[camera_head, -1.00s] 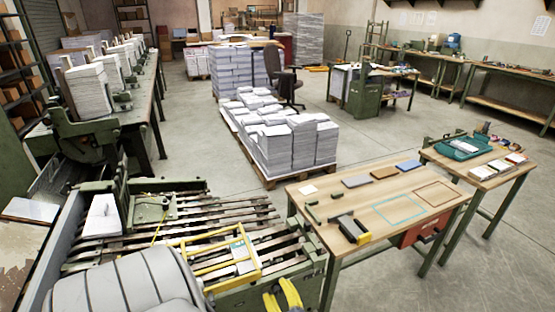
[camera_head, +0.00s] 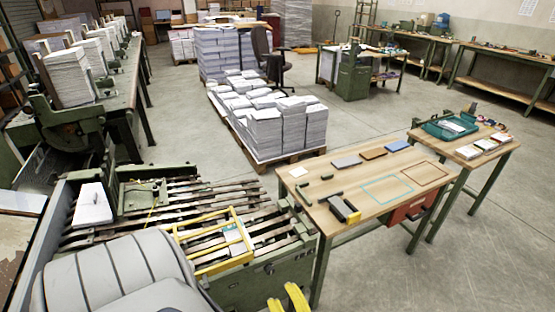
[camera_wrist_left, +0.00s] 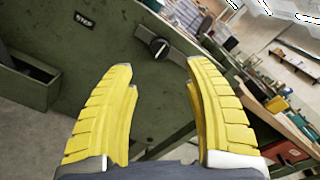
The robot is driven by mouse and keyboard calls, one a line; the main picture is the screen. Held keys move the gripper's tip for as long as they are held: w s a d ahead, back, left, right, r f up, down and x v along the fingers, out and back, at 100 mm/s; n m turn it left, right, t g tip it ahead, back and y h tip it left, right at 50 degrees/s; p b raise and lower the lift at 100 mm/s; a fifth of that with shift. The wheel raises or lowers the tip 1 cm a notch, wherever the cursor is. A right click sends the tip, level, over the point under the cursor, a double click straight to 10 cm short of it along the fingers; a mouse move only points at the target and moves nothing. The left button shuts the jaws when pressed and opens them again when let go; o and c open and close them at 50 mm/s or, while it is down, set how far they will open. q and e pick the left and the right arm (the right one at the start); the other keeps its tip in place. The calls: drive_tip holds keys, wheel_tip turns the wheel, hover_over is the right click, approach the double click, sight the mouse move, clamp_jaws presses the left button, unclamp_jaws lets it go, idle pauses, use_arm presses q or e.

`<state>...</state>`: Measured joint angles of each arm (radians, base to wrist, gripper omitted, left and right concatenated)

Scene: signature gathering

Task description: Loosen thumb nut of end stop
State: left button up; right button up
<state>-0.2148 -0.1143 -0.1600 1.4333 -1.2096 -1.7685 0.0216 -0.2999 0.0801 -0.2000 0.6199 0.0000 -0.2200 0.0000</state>
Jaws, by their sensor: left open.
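My left gripper (camera_head: 288,301) shows at the bottom edge of the head view as curved yellow fingers, in front of the green machine (camera_head: 240,290). In the left wrist view, the gripper (camera_wrist_left: 158,70) is open and empty. Beyond the gap between its fingertips is a round dark knob (camera_wrist_left: 157,46) on a green panel with a STOP label (camera_wrist_left: 84,19). The knob is apart from the fingers. I cannot tell whether it is the thumb nut. A green upright block (camera_head: 145,196) stands on the machine's slatted bed. My right gripper is not in view.
A yellow frame (camera_head: 207,269) lies over the slats. A pallet of paper stacks (camera_head: 275,130) is behind. Open floor lies at the right.

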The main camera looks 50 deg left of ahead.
use_arm(q)
drive_tip(key=shift+v, duration=1)
